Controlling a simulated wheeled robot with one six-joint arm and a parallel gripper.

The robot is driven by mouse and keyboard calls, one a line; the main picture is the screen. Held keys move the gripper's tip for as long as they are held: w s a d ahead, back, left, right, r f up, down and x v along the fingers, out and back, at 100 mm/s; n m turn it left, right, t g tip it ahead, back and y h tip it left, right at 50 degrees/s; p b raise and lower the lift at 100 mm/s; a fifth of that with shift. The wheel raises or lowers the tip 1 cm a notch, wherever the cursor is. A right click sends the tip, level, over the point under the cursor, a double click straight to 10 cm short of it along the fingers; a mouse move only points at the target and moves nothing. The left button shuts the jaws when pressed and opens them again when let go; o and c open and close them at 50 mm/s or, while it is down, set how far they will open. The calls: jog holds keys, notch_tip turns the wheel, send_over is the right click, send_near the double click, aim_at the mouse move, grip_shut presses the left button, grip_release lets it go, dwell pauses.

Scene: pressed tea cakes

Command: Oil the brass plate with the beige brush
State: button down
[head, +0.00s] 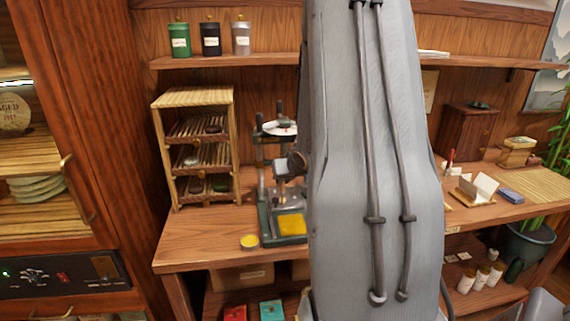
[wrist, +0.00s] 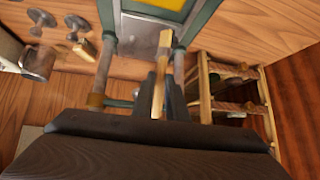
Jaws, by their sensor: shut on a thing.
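My gripper (wrist: 160,84) shows in the wrist view, with its dark fingers shut on the beige brush (wrist: 164,46). The brush points toward the top of that view, over the press. The brass plate (wrist: 156,4) is a yellow patch at the top edge there, set in the green frame of the press, and the brush tip appears short of it. In the head view the brass plate (head: 291,225) lies flat on the green press base (head: 272,240). My arm hides the gripper, the brush and the right part of the press in the head view.
Canisters (head: 210,40) stand on the wall shelf. The table front left of the dish is clear.

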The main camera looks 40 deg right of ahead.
jog(key=shift+r+p, duration=1.75)
jog(key=shift+r, duration=0.05)
jog(key=shift+a+f, duration=0.1)
